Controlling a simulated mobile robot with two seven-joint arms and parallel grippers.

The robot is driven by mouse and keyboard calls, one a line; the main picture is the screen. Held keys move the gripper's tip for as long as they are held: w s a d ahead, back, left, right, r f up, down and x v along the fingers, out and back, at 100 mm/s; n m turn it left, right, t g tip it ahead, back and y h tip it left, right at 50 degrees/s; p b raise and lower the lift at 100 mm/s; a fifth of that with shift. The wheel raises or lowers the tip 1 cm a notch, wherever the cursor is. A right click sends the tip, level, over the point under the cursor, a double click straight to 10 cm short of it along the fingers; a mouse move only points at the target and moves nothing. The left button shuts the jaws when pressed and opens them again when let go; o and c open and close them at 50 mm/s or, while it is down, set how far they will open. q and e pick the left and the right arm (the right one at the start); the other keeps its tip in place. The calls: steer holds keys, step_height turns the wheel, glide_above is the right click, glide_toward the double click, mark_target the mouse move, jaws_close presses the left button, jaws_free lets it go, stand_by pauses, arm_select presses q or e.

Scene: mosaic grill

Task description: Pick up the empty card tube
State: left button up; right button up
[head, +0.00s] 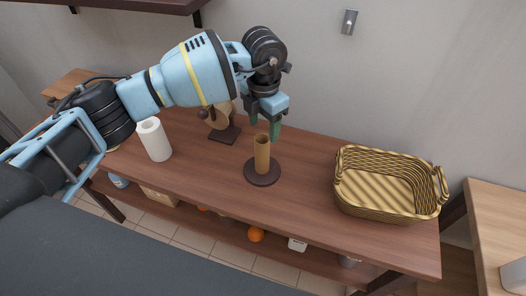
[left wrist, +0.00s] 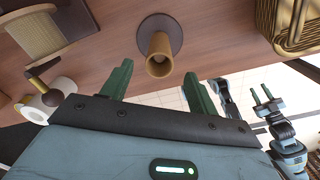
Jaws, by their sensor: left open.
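The empty card tube (head: 262,153) is brown and stands upright on a dark round base (head: 262,176) on the wooden table. In the left wrist view the tube (left wrist: 159,58) shows its open end, centred ahead of the fingers. My left gripper (head: 264,125) is open and empty, with its green fingertips just above and behind the tube's top in the head view. In the left wrist view the gripper (left wrist: 157,84) has its fingers wide apart, with the tube beyond them. My right gripper (left wrist: 263,98) shows small at the right of that view, its fingers apart and empty.
A white roll (head: 154,140) stands at the left of the table (head: 303,150). A dark-based wooden holder (head: 224,134) stands behind the tube. A wicker basket (head: 387,207) sits at the right. A lower shelf holds an orange (head: 256,234) and other items.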

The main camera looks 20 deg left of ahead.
arm_select(q)
steer(key=shift+f, duration=0.95)
steer(key=shift+w+f, duration=0.1)
steer(key=shift+f, duration=0.2)
steer(key=f, duration=0.5)
steer(key=shift+s, duration=0.2)
steer(key=shift+r, duration=0.1)
steer(key=c, duration=1)
steer(key=shift+c, duration=0.2)
arm_select(e)
steer(key=shift+w+r, duration=0.35)
steer(key=shift+w, duration=0.1)
arm_select(q)
step_height(320, 180, up, 18)
arm_select(e)
steer(key=shift+s+f, duration=0.1)
steer(key=shift+f, duration=0.05)
